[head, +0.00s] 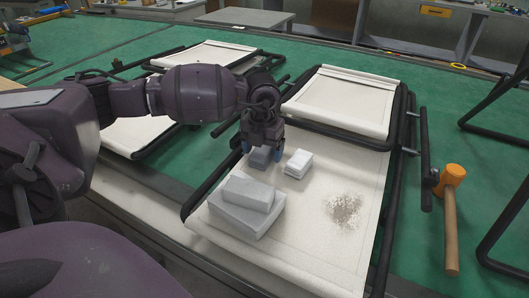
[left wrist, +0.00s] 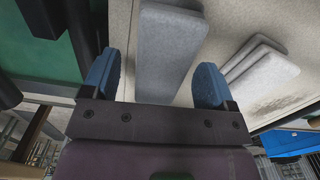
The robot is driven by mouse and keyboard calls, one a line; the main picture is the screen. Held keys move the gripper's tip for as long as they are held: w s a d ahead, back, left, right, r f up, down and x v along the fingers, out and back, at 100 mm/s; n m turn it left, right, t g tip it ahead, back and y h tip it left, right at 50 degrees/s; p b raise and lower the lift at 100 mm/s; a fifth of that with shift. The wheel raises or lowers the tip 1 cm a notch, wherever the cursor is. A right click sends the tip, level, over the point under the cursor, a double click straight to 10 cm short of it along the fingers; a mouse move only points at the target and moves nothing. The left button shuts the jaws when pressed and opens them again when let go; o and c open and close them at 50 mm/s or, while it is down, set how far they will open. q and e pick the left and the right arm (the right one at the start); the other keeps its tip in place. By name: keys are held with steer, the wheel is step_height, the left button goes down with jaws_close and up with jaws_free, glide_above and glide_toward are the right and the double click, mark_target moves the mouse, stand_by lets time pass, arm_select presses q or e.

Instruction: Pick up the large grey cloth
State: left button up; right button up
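My left gripper (head: 264,140) is open, with its blue fingertips pointing down over a grey folded block (head: 259,158) on the lounger's cream fabric (head: 310,235). In the left wrist view, the grey block (left wrist: 168,50) shows between the open fingers of the gripper (left wrist: 158,85); I cannot tell whether they touch it. A larger grey folded piece (head: 236,217) lies nearer, with a smaller grey piece (head: 249,192) on top. I cannot tell for sure which is the large grey cloth. My right gripper is not in view.
A small pale folded stack (head: 298,163) lies right of the gripper, also in the left wrist view (left wrist: 258,62). A speckled dirt patch (head: 343,210) marks the fabric. Black frame tubes (head: 391,215) edge the lounger. An orange-headed mallet (head: 451,200) lies on the green table (head: 425,250).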

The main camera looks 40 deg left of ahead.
mark_target(263, 149)
arm_select(q)
steer(key=c, duration=0.9)
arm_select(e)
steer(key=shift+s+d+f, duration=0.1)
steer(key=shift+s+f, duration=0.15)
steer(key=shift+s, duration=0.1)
arm_select(q)
steer(key=shift+r, duration=0.1)
step_height(263, 149, up, 8)
steer(key=shift+f+p, duration=0.15)
steer(key=shift+p, duration=0.7)
step_height(263, 149, up, 12)
steer(key=p, duration=0.2)
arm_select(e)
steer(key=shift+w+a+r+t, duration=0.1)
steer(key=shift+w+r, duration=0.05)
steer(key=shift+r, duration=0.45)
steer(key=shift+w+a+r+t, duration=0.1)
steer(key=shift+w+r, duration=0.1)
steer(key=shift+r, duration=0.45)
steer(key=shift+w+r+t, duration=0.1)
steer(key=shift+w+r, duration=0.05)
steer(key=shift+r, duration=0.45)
